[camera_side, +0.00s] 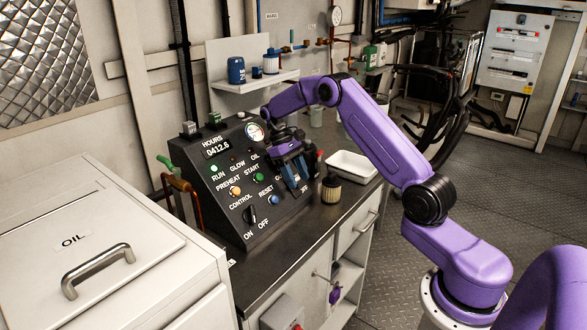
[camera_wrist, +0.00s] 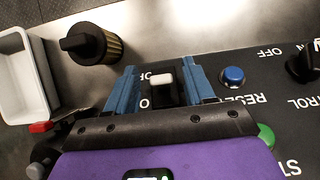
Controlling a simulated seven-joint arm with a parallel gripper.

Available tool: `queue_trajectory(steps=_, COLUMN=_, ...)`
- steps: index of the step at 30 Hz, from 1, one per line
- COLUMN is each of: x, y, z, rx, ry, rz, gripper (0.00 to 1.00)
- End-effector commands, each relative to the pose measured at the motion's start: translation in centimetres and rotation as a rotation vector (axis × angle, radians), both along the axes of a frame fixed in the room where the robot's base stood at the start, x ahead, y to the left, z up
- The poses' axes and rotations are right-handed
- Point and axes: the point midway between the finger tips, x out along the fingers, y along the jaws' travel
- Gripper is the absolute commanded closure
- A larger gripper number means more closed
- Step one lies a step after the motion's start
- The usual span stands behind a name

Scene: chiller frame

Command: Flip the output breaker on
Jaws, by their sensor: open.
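The output breaker (camera_wrist: 165,90) is a black switch with a white toggle on the sloped black control panel (camera_side: 229,190). In the wrist view its toggle shows between my two blue fingers, near the picture-top label. That label is partly covered; its visible letters look like part of OFF. My gripper (camera_side: 294,173) is open, fingers at the panel's right end, one on each side of the breaker; it also shows in the wrist view (camera_wrist: 162,88). I cannot tell whether a finger touches the toggle. In the side view my gripper hides the breaker.
The blue RESET button (camera_wrist: 232,77) and black control knob (camera_wrist: 304,65) are beside the gripper. A filter (camera_side: 331,188) and white tray (camera_side: 353,167) stand on the counter (camera_side: 300,240) to the panel's right. A gauge (camera_side: 255,132) sits near the panel's top.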

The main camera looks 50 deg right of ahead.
Motion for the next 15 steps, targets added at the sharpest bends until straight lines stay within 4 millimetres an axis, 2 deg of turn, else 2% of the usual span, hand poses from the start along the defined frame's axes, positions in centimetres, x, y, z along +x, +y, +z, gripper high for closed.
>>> queue_trajectory(steps=9, x=2.0, y=0.0, z=3.6, rx=0.000, ry=-0.003, rz=0.001, gripper=0.47)
queue_trajectory(steps=15, x=2.9, y=0.0, z=5.3, rx=0.000, ry=-0.001, rz=0.001, gripper=0.47)
